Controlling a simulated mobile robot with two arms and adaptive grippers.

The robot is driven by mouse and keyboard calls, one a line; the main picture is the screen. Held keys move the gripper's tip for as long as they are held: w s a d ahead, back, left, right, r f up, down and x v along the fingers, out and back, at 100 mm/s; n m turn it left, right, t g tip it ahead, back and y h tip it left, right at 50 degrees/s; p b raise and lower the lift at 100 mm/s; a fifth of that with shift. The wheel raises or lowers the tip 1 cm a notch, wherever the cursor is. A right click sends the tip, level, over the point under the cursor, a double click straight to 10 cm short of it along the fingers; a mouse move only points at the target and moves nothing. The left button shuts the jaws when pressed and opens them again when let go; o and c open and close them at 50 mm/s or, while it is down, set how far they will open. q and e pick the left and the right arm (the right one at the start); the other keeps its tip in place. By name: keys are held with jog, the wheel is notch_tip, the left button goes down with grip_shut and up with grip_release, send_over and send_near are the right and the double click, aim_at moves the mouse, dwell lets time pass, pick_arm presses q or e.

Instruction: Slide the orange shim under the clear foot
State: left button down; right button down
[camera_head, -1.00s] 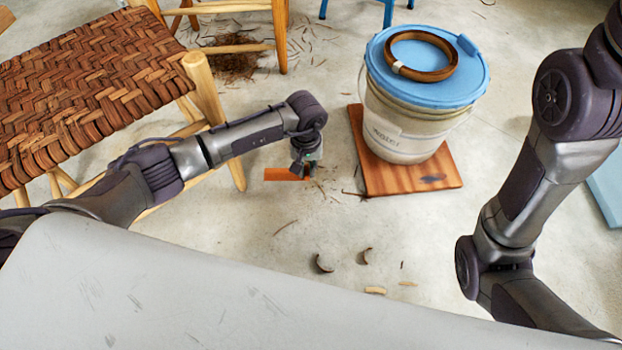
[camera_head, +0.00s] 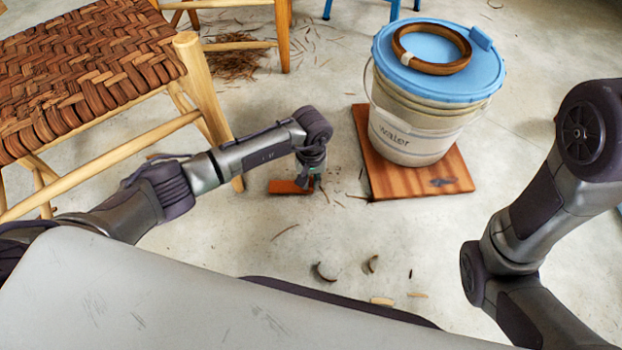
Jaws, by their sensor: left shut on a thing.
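The orange shim (camera_head: 285,187) is a thin flat strip low over or on the concrete floor, pointing left. My left gripper (camera_head: 307,184) points down, shut on its right end; the fingertips are small and partly hidden by the wrist. The nearest foot (camera_head: 238,184) of the woven-bark seat (camera_head: 95,75) is just left of the shim, with a small strip of floor between them. I cannot tell whether this foot stands clear of the floor. My right arm shows at the right, but its gripper is out of view.
A water bucket (camera_head: 412,128) with a blue lid (camera_head: 450,82) and a bark ring (camera_head: 440,68) stands on a wooden board (camera_head: 450,180) right of the gripper. Bark scraps (camera_head: 323,272) lie on the floor nearer me. Floor between shim and foot looks free.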

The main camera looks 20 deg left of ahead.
pick_arm(q)
jog(key=shift+f, duration=0.4)
jog(key=c, duration=1.1)
grip_release()
jog(key=shift+r, duration=0.15)
notch_tip(320, 180, up, 12)
